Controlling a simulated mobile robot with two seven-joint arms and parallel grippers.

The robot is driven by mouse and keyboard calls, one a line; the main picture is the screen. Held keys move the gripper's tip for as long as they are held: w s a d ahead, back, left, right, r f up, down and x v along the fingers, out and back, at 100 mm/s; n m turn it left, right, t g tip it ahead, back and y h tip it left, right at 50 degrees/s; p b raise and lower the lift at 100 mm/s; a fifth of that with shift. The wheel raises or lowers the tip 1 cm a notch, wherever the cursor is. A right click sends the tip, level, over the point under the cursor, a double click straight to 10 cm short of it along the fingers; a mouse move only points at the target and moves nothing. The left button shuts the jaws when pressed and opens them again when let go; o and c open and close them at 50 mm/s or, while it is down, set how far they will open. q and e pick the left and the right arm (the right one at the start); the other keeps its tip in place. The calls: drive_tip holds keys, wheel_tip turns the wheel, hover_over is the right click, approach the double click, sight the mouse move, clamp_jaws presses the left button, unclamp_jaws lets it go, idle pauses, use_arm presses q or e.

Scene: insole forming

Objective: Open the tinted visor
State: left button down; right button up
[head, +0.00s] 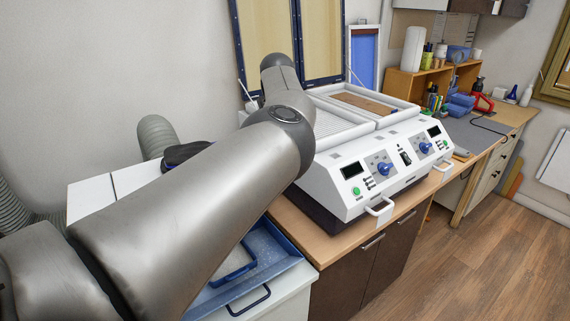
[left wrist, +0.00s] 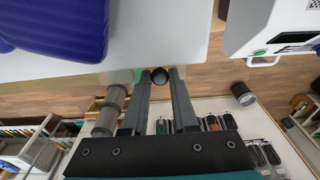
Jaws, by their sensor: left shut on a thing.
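In the left wrist view my left gripper (left wrist: 160,77) is shut on a small round black knob (left wrist: 159,75), held between the fingertips. A greenish, see-through strip (left wrist: 120,77) shows beside the knob, along the edge of a pale grey surface; it may be part of the tinted visor, but its full shape and opening cannot be told. In the head view my left arm reaches from the lower left towards the back and hides its gripper and the knob. The visor cannot be made out there. My right gripper is in neither view.
A white forming machine (head: 348,180) with blue dials stands on the wooden counter, its tan-faced lids (head: 319,38) raised. Blue trays (head: 272,262) lie below my left arm. A grey hose (head: 156,135) rises at the left. The wooden floor (head: 480,260) at the right is clear.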

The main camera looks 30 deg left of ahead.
use_arm(q)
drive_tip(key=c, duration=0.7)
unclamp_jaws()
